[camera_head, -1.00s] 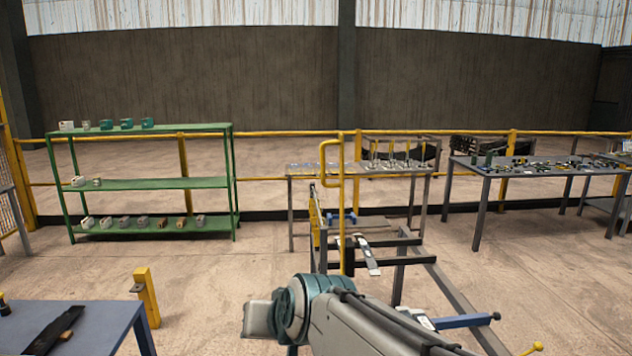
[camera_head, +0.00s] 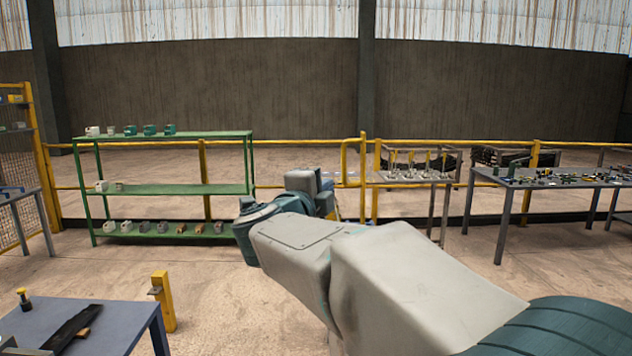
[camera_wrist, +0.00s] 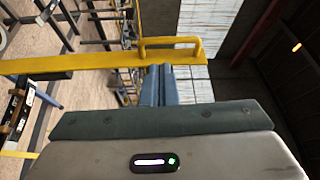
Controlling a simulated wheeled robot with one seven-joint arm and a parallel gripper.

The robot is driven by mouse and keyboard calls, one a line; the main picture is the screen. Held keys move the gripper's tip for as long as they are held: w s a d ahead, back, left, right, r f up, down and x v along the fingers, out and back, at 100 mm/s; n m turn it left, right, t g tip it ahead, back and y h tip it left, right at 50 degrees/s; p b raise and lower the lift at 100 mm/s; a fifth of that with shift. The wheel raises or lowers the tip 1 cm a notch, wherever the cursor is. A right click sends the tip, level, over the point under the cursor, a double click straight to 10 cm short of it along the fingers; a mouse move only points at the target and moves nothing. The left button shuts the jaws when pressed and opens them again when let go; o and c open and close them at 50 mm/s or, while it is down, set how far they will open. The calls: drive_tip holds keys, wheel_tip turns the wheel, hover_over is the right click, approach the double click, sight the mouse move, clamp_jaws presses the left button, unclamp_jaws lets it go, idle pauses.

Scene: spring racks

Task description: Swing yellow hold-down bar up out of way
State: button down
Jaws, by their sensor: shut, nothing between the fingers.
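The yellow hold-down bar (camera_head: 363,180) stands upright in the head view, with its bent handle (camera_head: 344,162) near the top on the left side. My arm hides its lower part and most of the rack. In the wrist view the bar (camera_wrist: 70,63) runs across from the left edge, and its looped handle (camera_wrist: 172,41) is at its right end. My gripper (camera_wrist: 159,70) is shut and empty, its fingertips right at the bar's edge near the handle. I cannot tell whether they touch it. My arm hides the fingers in the head view.
A green shelf (camera_head: 160,189) with small parts stands at the left. A grey table (camera_head: 550,178) with loose parts is at the right. A blue-grey bench (camera_head: 110,325) and a short yellow post (camera_head: 163,302) are at the front left. A yellow railing (camera_head: 290,143) runs behind.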

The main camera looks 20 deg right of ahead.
drive_tip(key=w+d+m+g+h+p, duration=0.1)
drive_tip(key=w+d+p, duration=0.1)
drive_tip(key=w+d, duration=0.4)
drive_tip(key=shift+w+d+p, duration=0.2)
drive_tip(key=shift+d+p, duration=0.2)
drive_tip(key=shift+d, duration=0.65)
drive_tip(key=shift+f, duration=0.1)
drive_tip(key=shift+n, duration=0.3)
drive_tip(key=a, duration=0.1)
drive_tip(key=w+a, duration=0.1)
drive_tip(key=a, duration=0.1)
drive_tip(key=a+b, duration=0.1)
drive_tip(key=a, duration=0.1)
drive_tip(key=shift+w+f, duration=0.2)
drive_tip(key=shift+f, duration=0.15)
